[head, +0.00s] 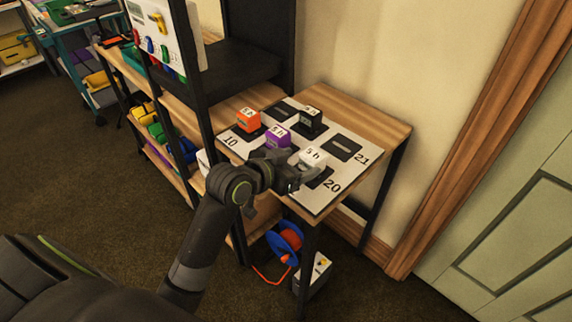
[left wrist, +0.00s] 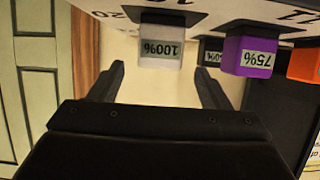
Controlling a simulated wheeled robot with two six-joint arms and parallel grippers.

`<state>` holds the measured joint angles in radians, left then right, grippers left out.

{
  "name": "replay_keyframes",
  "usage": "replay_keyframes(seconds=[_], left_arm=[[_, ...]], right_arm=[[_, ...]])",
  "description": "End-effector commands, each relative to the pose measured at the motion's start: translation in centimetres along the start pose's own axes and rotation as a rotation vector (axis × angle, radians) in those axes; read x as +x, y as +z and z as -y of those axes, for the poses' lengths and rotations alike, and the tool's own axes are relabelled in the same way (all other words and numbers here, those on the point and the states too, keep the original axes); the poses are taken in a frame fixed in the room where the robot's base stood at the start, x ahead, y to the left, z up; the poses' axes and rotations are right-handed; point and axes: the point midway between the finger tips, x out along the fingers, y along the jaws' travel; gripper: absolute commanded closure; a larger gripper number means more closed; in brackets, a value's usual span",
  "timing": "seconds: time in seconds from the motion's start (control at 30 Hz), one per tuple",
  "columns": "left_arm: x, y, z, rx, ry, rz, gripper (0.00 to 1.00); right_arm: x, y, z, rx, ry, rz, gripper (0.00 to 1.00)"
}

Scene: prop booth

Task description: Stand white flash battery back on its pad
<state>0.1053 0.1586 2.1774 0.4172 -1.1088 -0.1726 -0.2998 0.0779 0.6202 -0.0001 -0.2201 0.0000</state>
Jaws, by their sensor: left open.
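The white flash battery (head: 312,157) looks upright on the printed board (head: 310,207), at a dark pad (head: 322,178) beside the "20" mark. In the left wrist view the white battery (left wrist: 160,50) shows its "100%" label, with a dark pad edge at its base. My left gripper (head: 291,180) is open and empty close beside it. In the wrist view the fingertips (left wrist: 159,68) are on either side of the battery's near end, with gaps at both sides. The gripper partly hides the pad and board in the head view. My right gripper is not in view.
A purple battery (head: 277,138), an orange battery (head: 248,119) and a black battery (head: 311,119) stand on nearby pads. An empty dark pad (head: 345,147) lies near "21". A black shelf post (head: 197,75) rises left of the table (head: 372,122). The back right of the table is bare.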

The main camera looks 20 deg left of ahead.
Motion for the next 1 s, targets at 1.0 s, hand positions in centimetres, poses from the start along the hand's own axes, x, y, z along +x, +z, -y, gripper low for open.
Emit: replay_keyframes(seconds=[1.0], left_arm=[[-4.6, 2.1, 0.1, -0.014, -0.019, 0.053, 0.29]], right_arm=[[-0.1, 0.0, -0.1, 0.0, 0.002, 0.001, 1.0]])
